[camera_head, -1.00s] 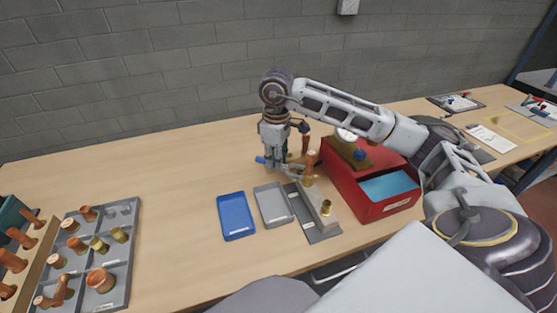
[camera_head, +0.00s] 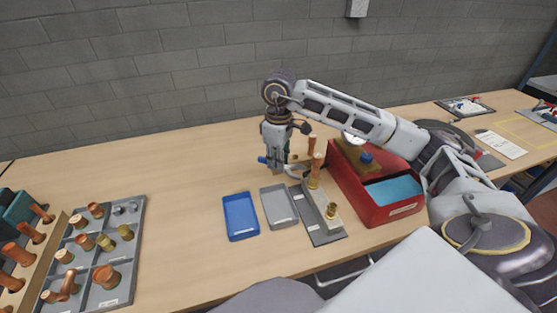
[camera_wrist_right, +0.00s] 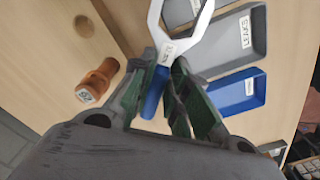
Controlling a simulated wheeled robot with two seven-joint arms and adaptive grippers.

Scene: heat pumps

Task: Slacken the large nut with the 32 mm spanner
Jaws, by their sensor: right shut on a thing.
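My right gripper (camera_head: 275,170) is shut on the spanner, just left of the pipe fixture in the head view. The spanner's pale open jaw (camera_head: 293,170) points right towards the upright copper pipe (camera_head: 317,165); I cannot tell whether it touches anything. The spanner's blue handle (camera_wrist_right: 153,98) lies between the fingers in the right wrist view, with its pale jaw (camera_wrist_right: 190,40) beyond them. A brass nut (camera_head: 313,183) sits at the pipe's foot, and another brass fitting (camera_head: 331,210) is nearer the front of the block. My left gripper is not in view.
The fixture stands on a dark grey plate (camera_head: 327,236). A grey tray (camera_head: 278,207) and blue tray (camera_head: 240,215) lie to its left. A red toolbox (camera_head: 375,205) stands close on the right. A compartment tray (camera_head: 128,255) of copper fittings is far left; the table between is clear.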

